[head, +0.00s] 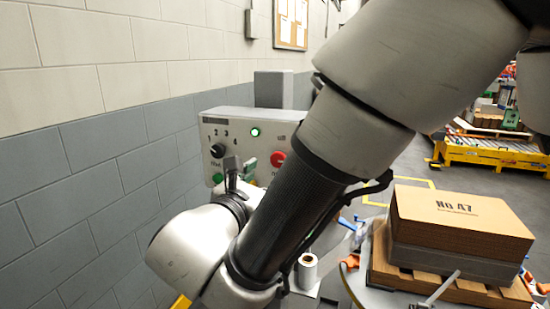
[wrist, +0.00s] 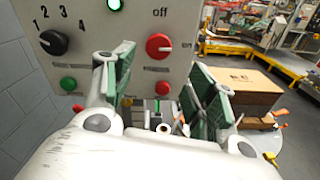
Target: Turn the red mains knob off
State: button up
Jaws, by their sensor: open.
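The red mains knob (wrist: 157,46) is on the grey control panel (wrist: 110,45), between an "off" label above it and an "on" label to its right. A pale mark on it seems to point toward "on". In the head view the knob (head: 278,159) is partly covered by my arm. My gripper (wrist: 164,72) is open and empty, with green-padded fingers below and to either side of the knob in the wrist view. The fingers look apart from it. In the head view my gripper (head: 241,168) is in front of the panel, left of the knob.
A black selector knob (wrist: 53,42) and a lit green lamp (wrist: 114,4) share the panel. Below are a green button (wrist: 68,84) and a red button (wrist: 162,88). A brick wall (head: 80,150) is at left. A pallet with cardboard (head: 455,215) stands at right.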

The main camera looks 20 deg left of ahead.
jog(key=w+r, duration=0.1)
jog(key=w, duration=0.6)
jog(key=shift+w+d+t, duration=0.2)
jog(key=shift+w+t, duration=0.1)
jog(key=shift+w, duration=0.05)
jog(key=c, duration=1)
jog(key=shift+n, duration=0.6)
jog(key=shift+a+f+n, duration=0.1)
jog(key=shift+n, duration=4.2)
jog(key=shift+a+n, duration=0.1)
jog(key=shift+n, duration=4.2)
